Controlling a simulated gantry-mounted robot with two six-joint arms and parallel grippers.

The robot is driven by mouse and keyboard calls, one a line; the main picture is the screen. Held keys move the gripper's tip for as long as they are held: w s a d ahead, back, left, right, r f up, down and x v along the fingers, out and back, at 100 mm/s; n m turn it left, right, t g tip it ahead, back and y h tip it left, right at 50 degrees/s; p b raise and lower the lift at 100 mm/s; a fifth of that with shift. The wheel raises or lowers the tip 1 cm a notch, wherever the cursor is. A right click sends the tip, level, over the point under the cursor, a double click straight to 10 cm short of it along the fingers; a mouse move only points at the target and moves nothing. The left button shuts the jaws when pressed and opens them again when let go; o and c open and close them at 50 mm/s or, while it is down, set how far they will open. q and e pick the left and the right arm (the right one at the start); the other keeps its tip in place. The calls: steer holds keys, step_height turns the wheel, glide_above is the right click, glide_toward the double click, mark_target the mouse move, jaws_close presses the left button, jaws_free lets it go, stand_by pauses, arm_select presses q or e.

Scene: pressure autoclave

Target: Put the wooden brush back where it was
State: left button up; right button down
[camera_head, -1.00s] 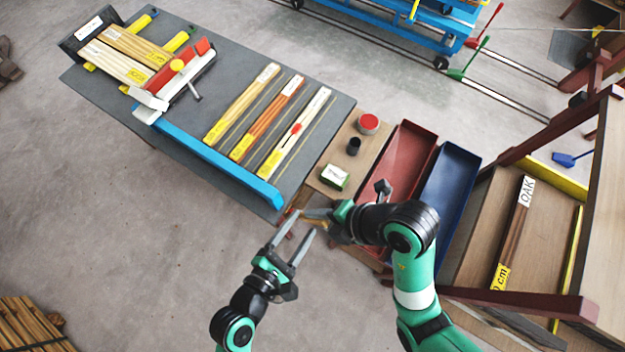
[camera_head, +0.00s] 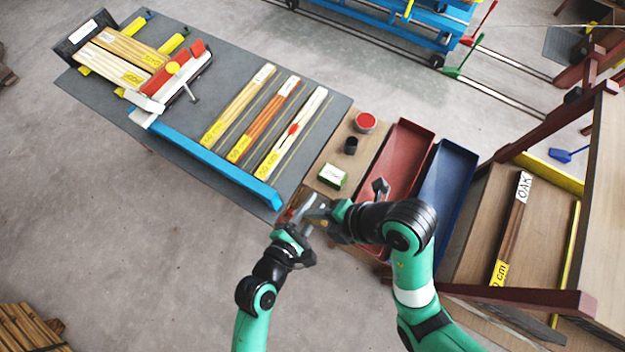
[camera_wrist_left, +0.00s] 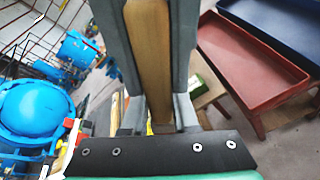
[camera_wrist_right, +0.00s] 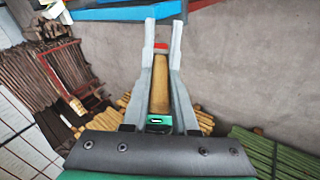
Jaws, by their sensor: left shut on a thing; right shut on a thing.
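The wooden brush shows as a pale wooden handle (camera_wrist_left: 148,55) between the fingers of my left gripper (camera_wrist_left: 160,50) in the left wrist view. My right gripper (camera_wrist_right: 162,55) is also shut on the brush, whose wooden part (camera_wrist_right: 160,85) lies between its fingers in the right wrist view. In the head view my left gripper (camera_head: 306,222) and right gripper (camera_head: 318,210) meet just off the front of the small wooden side table (camera_head: 338,155). The brush is mostly hidden there by the fingers. Its bristles cannot be made out.
The side table carries a red-topped round tin (camera_head: 365,122), a black cup (camera_head: 351,146) and a green-and-white box (camera_head: 332,176). A red tray (camera_head: 404,150) and a blue tray (camera_head: 449,180) stand to its right. The grey bench (camera_head: 225,80) holds labelled wood strips.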

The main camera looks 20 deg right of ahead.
arm_select(q)
jaws_close()
arm_select(e)
steer(key=c, duration=0.6)
jaws_free()
